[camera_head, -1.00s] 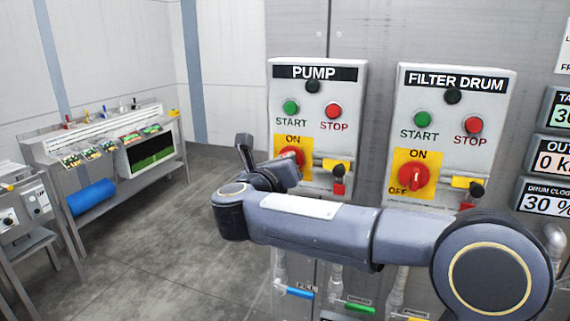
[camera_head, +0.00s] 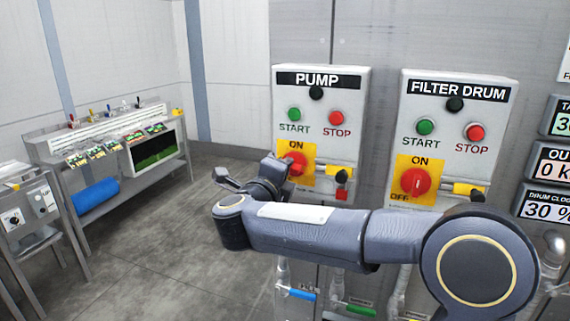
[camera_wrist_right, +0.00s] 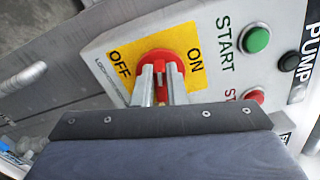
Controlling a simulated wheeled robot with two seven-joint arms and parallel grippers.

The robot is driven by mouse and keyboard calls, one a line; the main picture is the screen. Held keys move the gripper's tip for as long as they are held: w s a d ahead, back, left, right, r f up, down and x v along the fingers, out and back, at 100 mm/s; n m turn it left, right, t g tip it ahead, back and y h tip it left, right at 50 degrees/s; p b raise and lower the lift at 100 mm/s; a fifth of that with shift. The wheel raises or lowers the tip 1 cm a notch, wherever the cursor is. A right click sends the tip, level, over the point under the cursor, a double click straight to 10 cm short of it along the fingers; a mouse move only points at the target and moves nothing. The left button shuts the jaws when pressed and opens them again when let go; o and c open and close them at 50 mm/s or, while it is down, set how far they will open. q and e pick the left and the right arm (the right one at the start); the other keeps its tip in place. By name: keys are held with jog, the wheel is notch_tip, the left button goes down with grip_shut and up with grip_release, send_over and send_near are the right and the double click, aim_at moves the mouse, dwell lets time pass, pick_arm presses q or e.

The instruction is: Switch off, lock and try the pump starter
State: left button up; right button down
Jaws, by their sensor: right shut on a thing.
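The pump starter (camera_head: 350,100) is a grey wall box with a green START button (camera_head: 294,114), a red STOP button (camera_head: 337,118) and a red rotary switch (camera_head: 298,161) on a yellow ON/OFF plate. My right gripper (camera_head: 284,172) is at this switch, its fingers partly hidden by my wrist. In the right wrist view, its two fingers (camera_wrist_right: 162,86) are shut on the red handle (camera_wrist_right: 163,66). I cannot tell clearly which mark the handle points to. A red padlock (camera_head: 342,192) with a yellow part (camera_head: 342,170) above it is right of the switch. My left gripper is out of view.
The similar filter drum starter (camera_head: 497,115) stands to the right, its red switch (camera_head: 415,181) upright towards ON. Digital displays (camera_head: 550,162) are at the right edge. Pipes with coloured handles are below. A bench (camera_head: 110,170) stands at the left, with open floor between.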

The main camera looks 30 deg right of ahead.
jog(key=shift+f+n+p, duration=0.15)
jog(key=shift+n+p, duration=0.45)
jog(key=shift+n, duration=0.8)
jog(key=c, duration=1.5)
grip_release()
jog(key=shift+a, duration=0.1)
jog(key=b+v, duration=0.1)
jog(key=v, duration=0.6)
jog(key=shift+s+a+b, duration=0.25)
jog(key=shift+a+b, duration=0.05)
jog(key=shift+b, duration=0.05)
